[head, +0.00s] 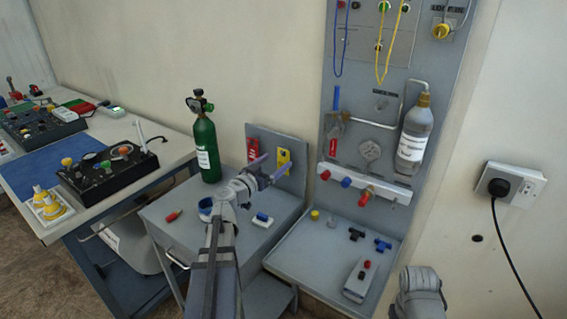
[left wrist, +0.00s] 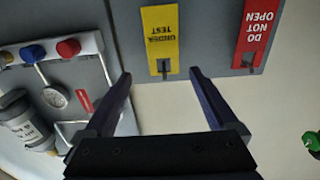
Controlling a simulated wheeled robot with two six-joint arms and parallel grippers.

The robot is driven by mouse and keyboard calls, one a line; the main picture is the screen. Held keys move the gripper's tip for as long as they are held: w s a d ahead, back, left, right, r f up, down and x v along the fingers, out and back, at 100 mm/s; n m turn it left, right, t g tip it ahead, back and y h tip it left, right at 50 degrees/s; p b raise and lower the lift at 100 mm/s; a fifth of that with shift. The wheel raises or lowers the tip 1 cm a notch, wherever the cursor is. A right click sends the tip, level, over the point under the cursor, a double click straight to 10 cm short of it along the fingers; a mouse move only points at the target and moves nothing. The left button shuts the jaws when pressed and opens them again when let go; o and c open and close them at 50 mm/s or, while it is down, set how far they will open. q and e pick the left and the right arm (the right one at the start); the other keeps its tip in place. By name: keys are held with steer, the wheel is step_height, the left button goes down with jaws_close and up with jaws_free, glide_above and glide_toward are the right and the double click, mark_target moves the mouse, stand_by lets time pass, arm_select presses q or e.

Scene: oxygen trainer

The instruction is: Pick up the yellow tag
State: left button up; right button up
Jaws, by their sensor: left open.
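The yellow tag (head: 284,158) hangs on a grey upright board behind the small grey cabinet. In the left wrist view the yellow tag (left wrist: 160,36) reads "UNDER TEST" upside down and hangs by a small hook. My left gripper (head: 268,167) is open and empty in front of the board. In the left wrist view the open left gripper's fingers (left wrist: 161,75) stand to either side of the tag's line, with the tag beyond the tips and apart from them. Part of my right arm shows at the lower right, but its gripper is not visible.
A red "DO NOT OPEN" tag (left wrist: 257,26) hangs beside the yellow one. A green cylinder (head: 205,146) stands on the cabinet top (head: 172,232), left of my left gripper.

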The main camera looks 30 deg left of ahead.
mark_target(288, 149)
arm_select(q)
steer(key=w, duration=0.4)
steer(key=shift+a+r, duration=0.2)
steer(key=shift+r, duration=0.1)
steer(key=shift+w, duration=0.35)
steer(key=shift+d, duration=0.1)
steer(key=shift+c, duration=0.3)
steer(key=c, duration=1.3)
